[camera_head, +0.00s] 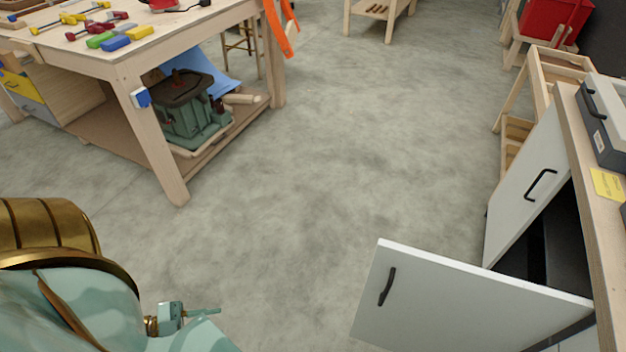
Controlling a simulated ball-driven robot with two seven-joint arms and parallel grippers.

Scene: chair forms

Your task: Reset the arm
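My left arm comes in at the lower left, with a brass-coloured band and pale green shell. My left gripper (190,316) shows small and partly hidden at the bottom, low over the grey floor. Its fingers are seen edge-on, so I cannot tell whether they are open or shut. I see nothing held in it. My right arm and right gripper are not in view.
A white cabinet door (455,300) with a black handle stands open at the lower right, beside a wooden-topped cabinet (590,200). A wooden workbench (150,55) with tools stands at upper left, a green machine (190,120) on its lower shelf. The middle floor (340,140) is clear.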

